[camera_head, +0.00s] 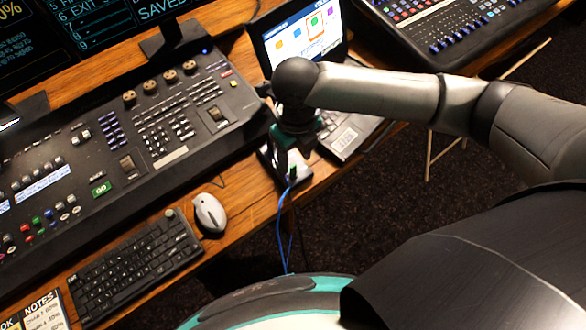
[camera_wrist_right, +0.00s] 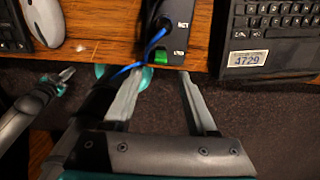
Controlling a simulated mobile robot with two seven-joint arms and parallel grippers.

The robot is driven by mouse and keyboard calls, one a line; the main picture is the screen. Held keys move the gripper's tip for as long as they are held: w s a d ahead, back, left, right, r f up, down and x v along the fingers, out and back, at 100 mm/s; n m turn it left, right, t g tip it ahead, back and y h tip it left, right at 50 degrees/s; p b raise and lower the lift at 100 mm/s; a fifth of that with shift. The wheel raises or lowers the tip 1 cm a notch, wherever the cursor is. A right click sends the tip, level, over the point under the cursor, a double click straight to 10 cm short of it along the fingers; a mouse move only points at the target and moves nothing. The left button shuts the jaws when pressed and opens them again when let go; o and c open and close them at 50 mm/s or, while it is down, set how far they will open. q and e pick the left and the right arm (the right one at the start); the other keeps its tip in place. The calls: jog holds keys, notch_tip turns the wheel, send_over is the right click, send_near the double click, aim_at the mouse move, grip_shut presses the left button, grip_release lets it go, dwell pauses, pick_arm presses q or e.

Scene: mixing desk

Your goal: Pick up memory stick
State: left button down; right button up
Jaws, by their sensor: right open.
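The memory stick (camera_wrist_right: 161,57) is a small green piece at the front end of a dark box (camera_wrist_right: 179,30), beside the mark USB; it also shows in the head view (camera_head: 293,170). My right gripper (camera_wrist_right: 163,74) is open and empty. Its two grey fingertips are just short of the desk edge, one to each side of the stick in the right wrist view, with no contact visible. In the head view the right gripper (camera_head: 291,150) hangs over the box and partly hides it. A grey and teal arm part, seemingly my left gripper (camera_wrist_right: 62,80), shows at the left; its fingers are unclear.
A blue cable (camera_wrist_right: 155,42) runs from the NET port close to the stick and hangs off the desk edge. A laptop (camera_head: 347,135) stands right of the box. A mouse (camera_head: 209,213), keyboard (camera_head: 135,267) and mixing console (camera_head: 130,150) lie left. Dark floor is in front.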

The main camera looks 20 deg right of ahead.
aim_at(293, 165)
jog(key=shift+w+a+f+b, duration=0.1)
jog(key=shift+w+f+b, duration=0.05)
jog(key=shift+f, duration=0.9)
jog(key=shift+w+f+b, duration=0.1)
jog(key=shift+f+b, duration=0.05)
jog(key=shift+f, duration=0.9)
jog(key=shift+w+a+f+b, duration=0.1)
jog(key=shift+w+f+b, duration=0.05)
jog(key=shift+f, duration=0.9)
jog(key=shift+d, duration=0.1)
grip_shut()
